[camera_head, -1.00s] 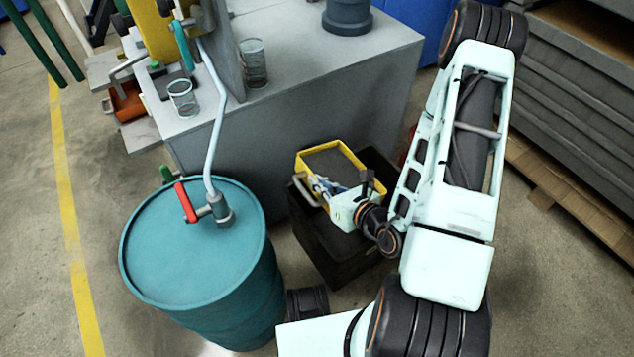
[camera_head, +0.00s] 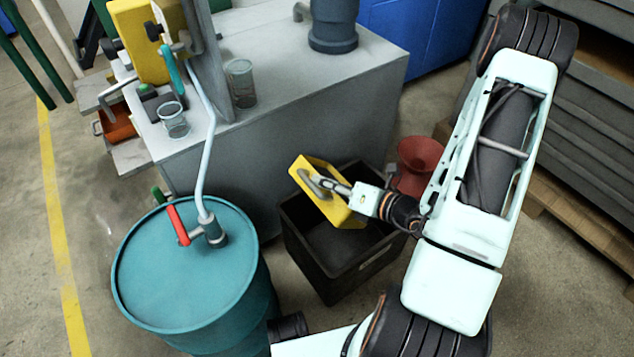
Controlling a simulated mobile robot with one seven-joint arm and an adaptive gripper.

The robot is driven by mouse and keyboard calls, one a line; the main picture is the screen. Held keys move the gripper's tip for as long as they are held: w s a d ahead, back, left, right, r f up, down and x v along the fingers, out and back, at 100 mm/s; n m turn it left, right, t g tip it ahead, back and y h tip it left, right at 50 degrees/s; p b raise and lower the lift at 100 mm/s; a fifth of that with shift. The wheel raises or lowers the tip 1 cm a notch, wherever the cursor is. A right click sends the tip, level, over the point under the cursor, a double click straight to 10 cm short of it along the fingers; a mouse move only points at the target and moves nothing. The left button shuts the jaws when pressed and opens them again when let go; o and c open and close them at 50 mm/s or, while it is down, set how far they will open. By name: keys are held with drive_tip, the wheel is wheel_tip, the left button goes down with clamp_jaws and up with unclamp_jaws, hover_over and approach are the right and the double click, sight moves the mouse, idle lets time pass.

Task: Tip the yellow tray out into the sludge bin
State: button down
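The yellow tray (camera_head: 343,213) is tilted steeply on its side above the black sludge bin (camera_head: 371,270), with its outer face and grey handle turned toward the camera. My gripper (camera_head: 328,187) is at the tray's handle and appears shut on it. The fingertips are small and partly hidden against the handle. The tray's inside faces away and is hidden. The bin stands on the floor between the grey machine and my arm. Its visible inside looks dark, and I cannot make out its contents.
A teal drum (camera_head: 187,281) with a red-handled tap stands left of the bin. The grey machine base (camera_head: 300,120) is behind it, with wire cups on top. A red funnel-shaped object (camera_head: 417,160) stands right of the bin. Grey stacked slabs on a pallet are at the right.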

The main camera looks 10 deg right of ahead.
drive_tip(key=w+d+r+m+t+y, duration=0.1)
drive_tip(key=w+d+r+m+y, duration=0.1)
drive_tip(key=d+m, duration=0.4)
drive_tip(key=shift+w+d+r+m+y+p, duration=0.25)
drive_tip(key=shift+w+d+m+y+p, duration=0.35)
drive_tip(key=shift+d, duration=0.8)
drive_tip(key=shift+w, duration=0.2)
drive_tip(key=shift+a+n, duration=0.1)
drive_tip(key=shift+n, duration=0.3)
idle(2.6)
